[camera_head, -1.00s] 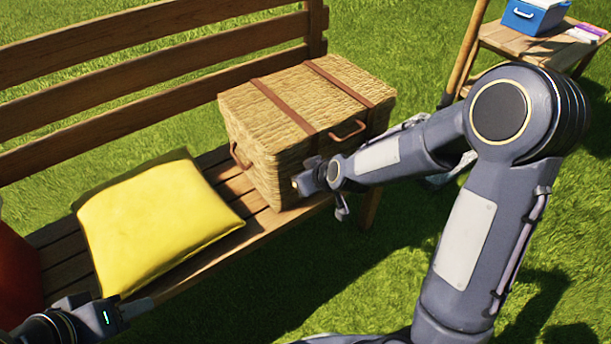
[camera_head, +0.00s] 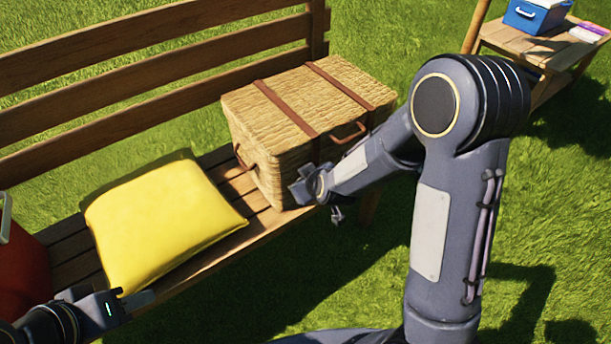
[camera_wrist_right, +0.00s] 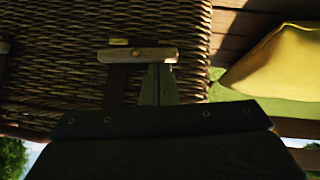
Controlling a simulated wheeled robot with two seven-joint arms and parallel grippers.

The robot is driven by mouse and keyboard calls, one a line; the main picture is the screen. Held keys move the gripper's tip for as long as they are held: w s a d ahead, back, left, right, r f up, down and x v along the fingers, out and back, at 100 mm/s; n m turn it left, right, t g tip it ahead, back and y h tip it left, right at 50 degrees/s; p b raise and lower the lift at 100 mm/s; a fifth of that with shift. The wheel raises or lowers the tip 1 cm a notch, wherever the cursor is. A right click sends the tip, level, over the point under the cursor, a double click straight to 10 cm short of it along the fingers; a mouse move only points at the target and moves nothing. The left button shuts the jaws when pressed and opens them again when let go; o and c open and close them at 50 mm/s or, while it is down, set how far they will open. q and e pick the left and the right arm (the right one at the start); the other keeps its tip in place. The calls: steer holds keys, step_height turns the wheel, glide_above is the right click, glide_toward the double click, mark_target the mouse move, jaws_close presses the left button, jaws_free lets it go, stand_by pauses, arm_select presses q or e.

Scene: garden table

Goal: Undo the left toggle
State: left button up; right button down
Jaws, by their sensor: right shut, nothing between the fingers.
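A wicker basket (camera_head: 285,125) with two brown leather straps stands on the bench, its lid shut. In the right wrist view the basket front (camera_wrist_right: 60,85) carries a pale wooden toggle bar (camera_wrist_right: 137,54) across a dark strap, on the side nearer the yellow cushion. My right gripper (camera_wrist_right: 158,75) is shut and empty, with its fingertips at the toggle bar's edge; I cannot tell whether they touch. In the head view my right gripper is at the basket's front, and the toggle is not discernible there. My left gripper (camera_head: 142,299) is low left, near the cushion, away from the basket.
The yellow cushion (camera_head: 160,220) lies on the bench (camera_head: 215,258), left of the basket. A red object (camera_head: 22,265) is at the left edge. A small wooden table (camera_head: 510,40) at the back right bears a blue cooler (camera_head: 535,17). Grass surrounds the bench.

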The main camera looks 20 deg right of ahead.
steer(key=f+n+t+h, duration=0.1)
steer(key=h, duration=0.1)
steer(key=a+f+n+t+h+p, duration=0.1)
steer(key=n+h, duration=0.1)
steer(key=f+n+t+h+p, duration=0.1)
steer(key=t+h, duration=0.1)
steer(key=shift+s+a+f+n+h, duration=0.15)
steer(key=shift+s+f+n+h, duration=0.15)
stand_by(0.3)
steer(key=shift+r, duration=0.1)
steer(key=shift+r+p, duration=0.6)
steer(key=shift+r, duration=0.05)
steer(key=shift+a, duration=0.1)
